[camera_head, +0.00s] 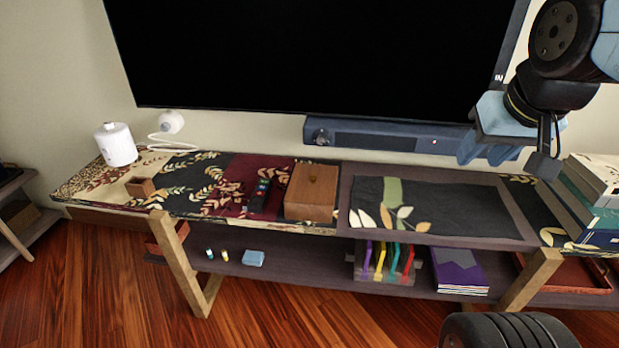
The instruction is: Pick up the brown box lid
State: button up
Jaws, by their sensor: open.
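The brown wooden box (309,212) stands on the runner-covered top of the low TV console, a little left of the picture's middle. Its flat brown lid (318,188) appears to lie on top of it, with a small dark knob near the lid's middle. My gripper (486,156) is at the upper right, in front of the soundbar, its blue fingers pointing down. It is open and empty, well apart from the lid and to its right.
A dark remote (259,195) lies just left of the box. A small brown block (140,187) and a white cylinder (116,144) are farther left. The soundbar (385,136) is behind. Stacked books (590,195) stand at right. The dark mat (450,208) is clear.

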aim_at(315, 184)
jog(key=z, duration=0.1)
jog(key=i, duration=1)
jog(key=u, duration=0.1)
